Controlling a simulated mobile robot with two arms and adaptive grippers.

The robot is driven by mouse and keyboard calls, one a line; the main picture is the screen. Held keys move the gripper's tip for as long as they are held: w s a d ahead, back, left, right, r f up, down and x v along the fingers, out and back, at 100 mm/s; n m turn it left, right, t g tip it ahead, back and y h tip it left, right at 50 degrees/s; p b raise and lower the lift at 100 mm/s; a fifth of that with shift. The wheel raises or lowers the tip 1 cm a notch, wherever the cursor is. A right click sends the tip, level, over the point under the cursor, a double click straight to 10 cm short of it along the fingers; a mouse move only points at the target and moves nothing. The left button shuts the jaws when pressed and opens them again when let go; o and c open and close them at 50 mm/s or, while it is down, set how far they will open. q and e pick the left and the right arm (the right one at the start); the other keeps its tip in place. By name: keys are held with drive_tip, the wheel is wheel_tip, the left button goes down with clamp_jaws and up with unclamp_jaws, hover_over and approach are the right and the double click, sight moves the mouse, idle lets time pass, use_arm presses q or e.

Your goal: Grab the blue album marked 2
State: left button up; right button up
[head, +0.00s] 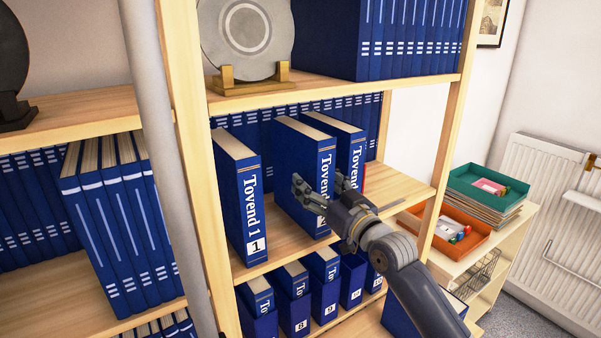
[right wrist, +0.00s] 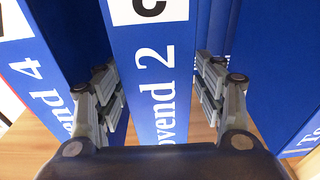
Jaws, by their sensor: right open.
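The blue album marked 2 (head: 300,165) stands upright on the middle shelf (head: 385,190), with "Tovend" in white on its spine. It also shows in the right wrist view (right wrist: 150,45), its spine between my fingers. My right gripper (head: 320,183) is open in front of this spine, one finger toward each side; it also shows in the right wrist view (right wrist: 158,80). The fingers are not closed on the album, and I cannot tell whether they touch it. In the head view the gripper partly covers the number label. My left gripper is not in view.
The Tovend 1 album (head: 238,190) stands to the left, and another Tovend album (head: 343,140) close on the right, marked 4 in the right wrist view (right wrist: 35,80). More blue albums (head: 325,285) fill the shelf below. A wooden upright (head: 452,130) bounds the right side.

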drive_tip(key=x, duration=0.1)
drive_tip(key=p+x, duration=0.1)
drive_tip(key=x, duration=0.1)
drive_tip(key=shift+w+r, duration=0.1)
drive_tip(key=shift+r, duration=0.3)
drive_tip(key=shift+w+a+p, duration=0.4)
drive_tip(key=shift+w, duration=0.1)
clamp_jaws()
drive_tip(key=shift+r, duration=0.15)
